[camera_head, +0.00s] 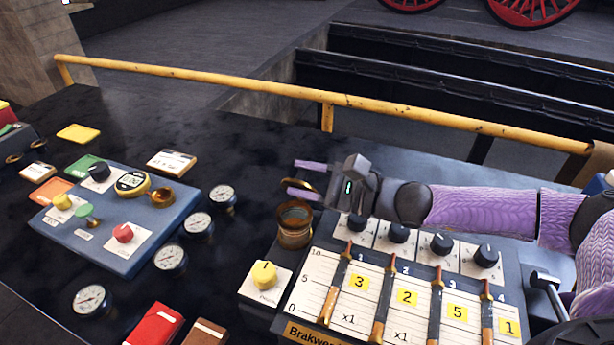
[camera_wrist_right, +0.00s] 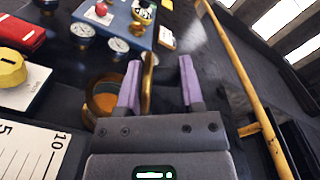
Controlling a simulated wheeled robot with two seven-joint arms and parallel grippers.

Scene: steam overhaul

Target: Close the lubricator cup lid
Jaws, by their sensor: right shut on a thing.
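The brass lubricator cup (camera_head: 295,233) stands at the left end of the brake panel, its open mouth facing up; it also shows in the right wrist view (camera_wrist_right: 92,112). Its round brass lid (camera_head: 309,184) stands raised, roughly on edge, above the cup's far side. My right gripper (camera_head: 295,174) reaches in from the right with its purple fingers around the lid, just above and behind the cup. In the right wrist view the lid (camera_wrist_right: 149,80) is edge-on between the fingers, nearer the left one. My left gripper is out of view.
The brake panel (camera_head: 330,245) with sliders and black knobs lies right of the cup. A yellow knob (camera_head: 264,275) is close in front-left. Several gauges and a blue control box (camera_head: 100,250) are further left. A yellow rail (camera_head: 200,75) runs behind the table.

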